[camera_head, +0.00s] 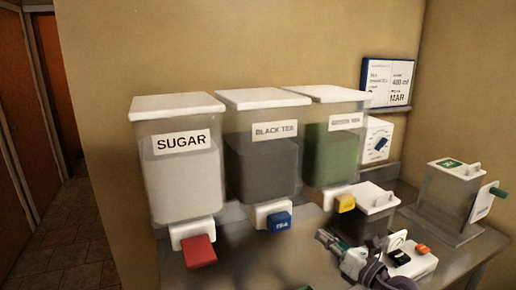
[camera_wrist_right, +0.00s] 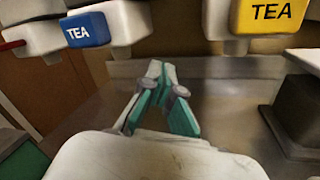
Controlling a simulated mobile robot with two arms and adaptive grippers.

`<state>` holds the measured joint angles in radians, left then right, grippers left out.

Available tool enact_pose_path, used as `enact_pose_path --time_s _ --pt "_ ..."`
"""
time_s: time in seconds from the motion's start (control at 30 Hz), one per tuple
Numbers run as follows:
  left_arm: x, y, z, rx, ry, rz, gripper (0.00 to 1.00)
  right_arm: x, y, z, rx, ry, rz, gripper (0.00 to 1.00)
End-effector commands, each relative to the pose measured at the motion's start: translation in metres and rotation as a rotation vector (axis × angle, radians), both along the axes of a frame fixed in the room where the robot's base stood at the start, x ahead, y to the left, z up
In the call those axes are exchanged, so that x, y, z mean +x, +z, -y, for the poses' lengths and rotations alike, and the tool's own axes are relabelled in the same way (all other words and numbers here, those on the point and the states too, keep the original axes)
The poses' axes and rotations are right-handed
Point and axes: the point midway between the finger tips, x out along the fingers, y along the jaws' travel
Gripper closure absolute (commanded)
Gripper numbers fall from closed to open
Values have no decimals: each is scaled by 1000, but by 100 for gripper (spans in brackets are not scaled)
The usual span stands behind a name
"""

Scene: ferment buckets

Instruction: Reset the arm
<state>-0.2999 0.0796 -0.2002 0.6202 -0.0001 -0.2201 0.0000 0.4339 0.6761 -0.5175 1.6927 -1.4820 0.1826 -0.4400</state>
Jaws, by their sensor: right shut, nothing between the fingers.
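My right gripper (camera_head: 340,243) shows at the lower right of the head view, in front of the dispensers, below the yellow tap. In the right wrist view its green-lined fingers (camera_wrist_right: 160,88) meet at the tips and hold nothing. Part of my right arm shows below it.
Dispensers for sugar (camera_head: 180,180), black tea (camera_head: 262,172) and green tea (camera_head: 333,158) stand in a row. Their red tap (camera_head: 199,252), blue tap (camera_head: 279,222) and yellow tap (camera_head: 345,203) jut forward. A clear lidded container (camera_head: 445,203) stands at right. A dial box (camera_head: 377,140) is behind.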

Motion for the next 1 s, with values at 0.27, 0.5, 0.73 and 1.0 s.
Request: enact_pose_path --time_s 0.27,0.5,0.73,1.0 --pt "0 0 0 0 0 0 63 -74 -27 47 1181 -431 -320 100" --pt "0 0 0 0 0 0 63 -189 -148 81 1844 -1025 -742 100" --pt "0 0 0 0 0 0 63 -280 -201 65 2049 -1406 -1004 100" --pt "0 0 0 0 0 0 63 -363 -219 39 2124 -1729 -1226 100"
